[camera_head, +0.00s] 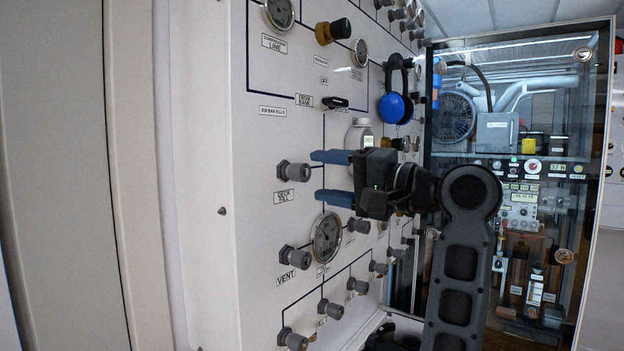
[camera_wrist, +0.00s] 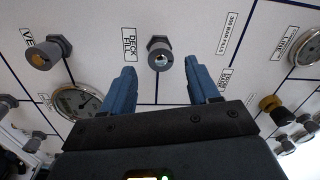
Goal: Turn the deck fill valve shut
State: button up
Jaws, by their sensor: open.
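The deck fill valve (camera_head: 293,171) is a grey knob on the white panel, just above its DECK FILL label (camera_head: 284,196). My gripper (camera_head: 315,175) is open, with its two blue fingers one above the other, just right of the knob in the head view. In the wrist view the valve (camera_wrist: 159,55) lies ahead between the spread fingertips of my gripper (camera_wrist: 162,72), with a gap on both sides. The fingers do not visibly touch it. Its label (camera_wrist: 129,43) is beside it. How far the tips are from the panel is hard to tell.
A round gauge (camera_head: 326,237) and the VENT knob (camera_head: 294,257) sit below on the panel. Several similar knobs line the lower panel. A blue headset (camera_head: 395,106) hangs above right. A glass-fronted machine cabinet (camera_head: 515,150) stands behind my arm.

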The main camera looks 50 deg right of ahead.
jog(key=s, duration=0.3)
jog(key=shift+s+f, duration=0.15)
jog(key=shift+s, duration=0.05)
dwell(0.4)
jog(key=w+a+f+g+h, duration=0.1)
jog(key=a+f, duration=0.1)
jog(key=f, duration=0.6)
jog(key=w+a+f+h, duration=0.1)
jog(key=a+f, duration=0.1)
jog(key=f, duration=0.6)
jog(key=s+a+f+n+g+h, duration=0.1)
jog(key=s+a+f+n, duration=0.15)
jog(key=f, duration=0.35)
jog(key=s+a+f+n+g+h, duration=0.1)
jog(key=s+a+f, duration=0.3)
jog(key=f, duration=0.3)
jog(key=s+a+f+n+y, duration=0.1)
jog(key=s+a+f+n, duration=0.2)
jog(key=s, duration=0.9)
jog(key=s+a+f+n+y, duration=0.2)
jog(key=s+a+f+n, duration=0.1)
jog(key=s+a+n, duration=0.5)
jog(key=s+a, duration=0.1)
jog(key=s, duration=0.2)
jog(key=shift+s+a+f+g, duration=0.15)
jog(key=shift+s+a+g, duration=0.2)
jog(key=shift+s+g, duration=0.05)
